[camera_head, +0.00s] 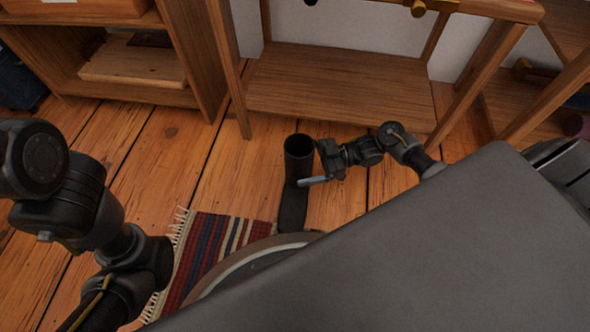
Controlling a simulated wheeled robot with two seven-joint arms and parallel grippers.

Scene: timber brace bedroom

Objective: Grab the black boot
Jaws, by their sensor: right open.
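The black boot (298,162) stands upright on the plank floor, with its open shaft facing up and its foot pointing toward me. My right gripper (308,172) is open at the right side of the boot's shaft. One pale finger reaches across in front of the lower shaft, and the other finger is hard to make out. I cannot tell whether the fingers touch the boot. My left arm shows at the left, but its gripper is not in view.
A striped rug (215,247) lies beside the boot toe. A wooden low-shelf table (330,88) stands behind the boot, and a wooden shelf unit (185,50) at the back left. Bare floor (165,165) is free to the boot's left.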

